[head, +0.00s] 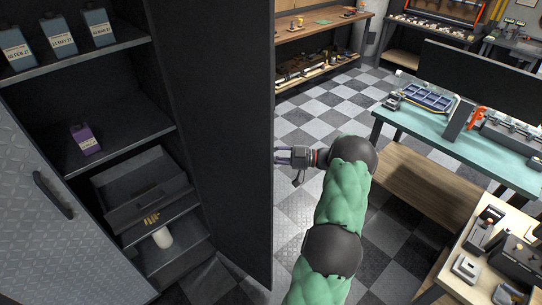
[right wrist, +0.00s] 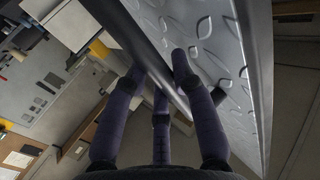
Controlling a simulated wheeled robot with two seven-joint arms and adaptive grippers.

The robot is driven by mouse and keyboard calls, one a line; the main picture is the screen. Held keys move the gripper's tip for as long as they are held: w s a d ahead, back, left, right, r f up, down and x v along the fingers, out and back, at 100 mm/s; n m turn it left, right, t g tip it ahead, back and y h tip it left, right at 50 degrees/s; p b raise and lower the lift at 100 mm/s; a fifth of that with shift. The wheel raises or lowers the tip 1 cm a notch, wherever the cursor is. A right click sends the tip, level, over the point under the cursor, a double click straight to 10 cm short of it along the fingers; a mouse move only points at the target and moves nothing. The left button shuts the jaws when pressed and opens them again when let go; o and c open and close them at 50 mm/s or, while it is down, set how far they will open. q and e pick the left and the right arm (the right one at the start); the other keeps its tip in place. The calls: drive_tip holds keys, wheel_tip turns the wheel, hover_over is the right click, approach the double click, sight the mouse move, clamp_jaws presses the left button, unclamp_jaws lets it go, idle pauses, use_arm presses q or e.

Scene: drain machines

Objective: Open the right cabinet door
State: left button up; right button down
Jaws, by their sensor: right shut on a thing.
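The right cabinet door (head: 235,130) stands open in the head view, its dark inner face towards me. My right gripper (head: 279,156) is at the far side of this door, beside its free edge; its fingertips are partly hidden behind it. In the right wrist view, the fingers (right wrist: 160,75) are closed around a dark bar handle (right wrist: 142,42) on the door's silver tread-plate face (right wrist: 215,60). The left cabinet door (head: 30,200) has a silver tread-plate face and a dark handle (head: 53,195). My left gripper is out of view.
Cabinet shelves (head: 120,149) hold several grey-blue containers (head: 58,35), a purple container (head: 84,139) and an open drawer (head: 145,195). A teal-topped workbench (head: 440,130) and a small wooden table (head: 475,255) stand at right. Checkered floor (head: 330,110) is clear beyond the door.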

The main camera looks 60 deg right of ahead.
drive_tip(key=shift+w+r, duration=0.1)
drive_tip(key=c, duration=1.3)
unclamp_jaws()
drive_tip(key=shift+c, duration=0.2)
drive_tip(key=o, duration=0.3)
drive_tip(key=shift+w+a, duration=0.1)
drive_tip(key=shift+w, duration=0.05)
drive_tip(key=shift+o, duration=0.2)
drive_tip(key=v, duration=1.2)
